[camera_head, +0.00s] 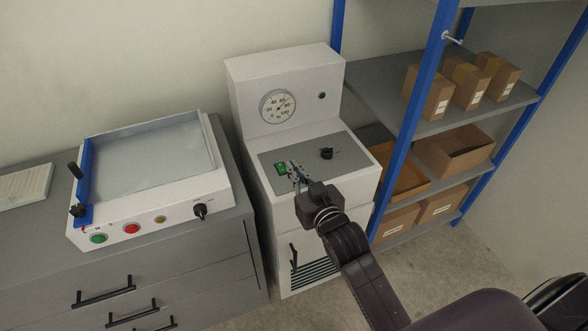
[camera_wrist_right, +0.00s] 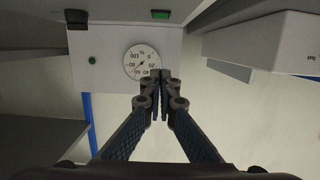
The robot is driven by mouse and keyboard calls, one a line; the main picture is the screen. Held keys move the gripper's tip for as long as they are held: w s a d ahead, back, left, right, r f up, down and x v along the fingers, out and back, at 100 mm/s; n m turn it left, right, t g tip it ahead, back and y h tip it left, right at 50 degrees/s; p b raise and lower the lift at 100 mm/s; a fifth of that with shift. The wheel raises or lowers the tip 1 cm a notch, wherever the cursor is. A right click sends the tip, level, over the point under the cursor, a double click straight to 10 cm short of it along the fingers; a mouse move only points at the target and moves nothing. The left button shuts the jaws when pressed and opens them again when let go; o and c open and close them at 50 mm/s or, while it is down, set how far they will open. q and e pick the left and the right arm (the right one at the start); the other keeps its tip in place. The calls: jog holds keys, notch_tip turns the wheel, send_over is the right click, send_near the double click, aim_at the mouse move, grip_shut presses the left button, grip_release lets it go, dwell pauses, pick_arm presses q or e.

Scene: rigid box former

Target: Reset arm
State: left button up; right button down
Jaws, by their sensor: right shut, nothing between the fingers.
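My right gripper (camera_head: 294,173) is shut and empty. In the head view it is over the grey top panel of the white machine (camera_head: 255,95), close to the green switch (camera_head: 281,169); I cannot tell if it touches the panel. A black knob (camera_head: 327,153) is on the same panel, right of the fingertips. In the right wrist view the closed fingertips (camera_wrist_right: 153,82) appear below the gauge (camera_wrist_right: 142,62), with the green switch (camera_wrist_right: 160,15) at the top edge. My left gripper is in neither view.
A white box former (camera_head: 150,175) with a blue bar and buttons stands on a grey drawer cabinet (camera_head: 210,272) at left. A blue-framed shelf (camera_head: 436,65) with cardboard boxes (camera_head: 468,85) stands close at right. Bare floor (camera_head: 465,275) shows at lower right.

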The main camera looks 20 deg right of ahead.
dwell(0.4)
jog(key=s+f+n+g, duration=0.1)
jog(key=s+f+g, duration=0.35)
jog(key=s, duration=0.65)
jog(key=s+f+g, duration=0.4)
jog(key=s+f, duration=0.1)
jog(key=s, duration=0.5)
jog(key=s+f+n+g, duration=0.1)
jog(key=s+f+g, duration=0.3)
jog(key=s, duration=0.7)
notch_tip(320, 180, down, 25)
jog(key=g, duration=0.1)
jog(key=s+d+f+g, duration=0.1)
jog(key=s+d+f, duration=0.2)
jog(key=s+f, duration=1.4)
jog(key=shift+s+f+h, duration=0.3)
jog(key=shift+s, duration=0.3)
